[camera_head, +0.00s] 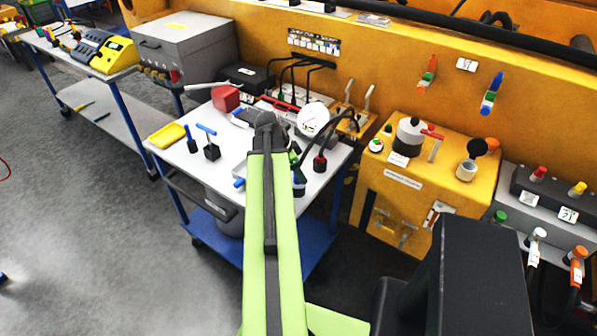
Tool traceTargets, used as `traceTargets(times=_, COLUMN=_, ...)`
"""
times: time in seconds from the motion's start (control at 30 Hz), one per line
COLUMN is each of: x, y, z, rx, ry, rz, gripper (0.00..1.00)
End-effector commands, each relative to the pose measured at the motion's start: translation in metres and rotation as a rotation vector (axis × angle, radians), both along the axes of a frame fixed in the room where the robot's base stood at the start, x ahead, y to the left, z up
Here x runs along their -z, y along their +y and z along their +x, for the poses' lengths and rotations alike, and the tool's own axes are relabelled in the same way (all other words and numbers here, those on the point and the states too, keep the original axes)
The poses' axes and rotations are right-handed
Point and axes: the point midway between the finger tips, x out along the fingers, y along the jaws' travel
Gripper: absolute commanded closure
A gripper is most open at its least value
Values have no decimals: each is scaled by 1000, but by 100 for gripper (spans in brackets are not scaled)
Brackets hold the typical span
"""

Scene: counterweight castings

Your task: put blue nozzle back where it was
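A blue nozzle-like piece (490,94) with a green band hangs on the yellow wall at the upper right, beside a small white label. A similar red piece (427,73) hangs to its left. My green arm reaches up the middle of the view over a white-topped cart. My gripper (265,123) is the dark end of that arm, seen from behind above the cart, well left of the blue piece. Its fingers are hidden, so I cannot tell if it holds anything. A small blue-ended item (239,183) lies at the cart's front, partly hidden by my arm.
The cart top (180,158) holds a yellow tray (167,135), blue-handled tools (207,141), a red block (225,98) and a white round gauge (312,119). A yellow machine box (425,185) stands right of the cart. Grey floor (110,240) is open at left.

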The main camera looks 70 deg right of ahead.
Motion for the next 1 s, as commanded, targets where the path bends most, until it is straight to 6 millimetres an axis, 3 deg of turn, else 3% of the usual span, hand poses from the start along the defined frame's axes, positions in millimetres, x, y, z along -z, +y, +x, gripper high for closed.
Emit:
traceTargets(times=0.23, x=-3, y=0, z=0, rx=0, ry=0, rz=0, gripper=51)
traceTargets(times=0.37, x=-16, y=1, z=1, rx=0, ry=0, rz=0, gripper=51)
traceTargets(times=0.8, x=-107, y=25, z=27, rx=0, ry=0, rz=0, gripper=51)
traceTargets(times=1.0, x=-120, y=30, z=34, rx=0, ry=0, rz=0, gripper=51)
